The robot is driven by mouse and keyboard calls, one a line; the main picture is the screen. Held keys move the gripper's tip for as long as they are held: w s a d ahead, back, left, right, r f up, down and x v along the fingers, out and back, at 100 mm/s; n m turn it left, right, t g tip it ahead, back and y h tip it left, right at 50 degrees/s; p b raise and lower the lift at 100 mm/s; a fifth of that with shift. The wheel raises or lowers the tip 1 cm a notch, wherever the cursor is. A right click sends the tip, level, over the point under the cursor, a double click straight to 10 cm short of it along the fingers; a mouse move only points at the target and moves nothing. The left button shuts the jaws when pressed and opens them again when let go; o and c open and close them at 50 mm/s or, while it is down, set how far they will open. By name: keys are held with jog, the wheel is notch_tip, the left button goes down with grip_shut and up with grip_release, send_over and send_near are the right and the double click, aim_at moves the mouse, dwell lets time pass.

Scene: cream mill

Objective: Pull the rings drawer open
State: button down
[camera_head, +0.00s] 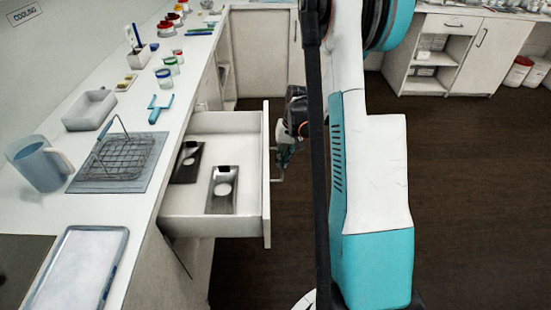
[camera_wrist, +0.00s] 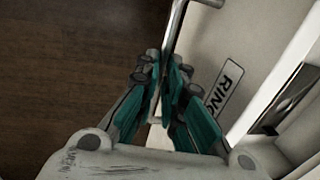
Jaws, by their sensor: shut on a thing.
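The rings drawer (camera_head: 214,228) stands pulled out from the counter in the head view, with two dark trays with pale round pieces inside it. Its front carries a label beginning "RIN" (camera_wrist: 225,88) in the wrist view. A metal bar handle (camera_wrist: 173,38) runs along the drawer front. My gripper (camera_wrist: 166,88) is shut on the handle, with its teal fingers on both sides of the bar. In the head view my gripper (camera_head: 285,153) is at the outer side of the drawer front, partly hidden by my arm.
The counter holds a jug (camera_head: 38,165), a wire basket (camera_head: 122,158), a white tray (camera_head: 90,110), a blue-rimmed tray (camera_head: 77,272) and small jars. Dark floor (camera_head: 470,200) is clear at right. Cabinets (camera_head: 455,55) stand at the back.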

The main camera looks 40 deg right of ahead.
dwell(0.3)
jog(key=c, duration=1.7)
grip_release()
jog(key=shift+r, duration=0.1)
jog(key=r, duration=0.4)
jog(key=s+d+r, duration=0.1)
jog(key=r, duration=0.2)
jog(key=d+r, duration=0.1)
jog(key=r, duration=0.3)
jog(key=shift+s+r, duration=0.2)
jog(key=shift+r, duration=0.1)
jog(key=shift+a, duration=0.1)
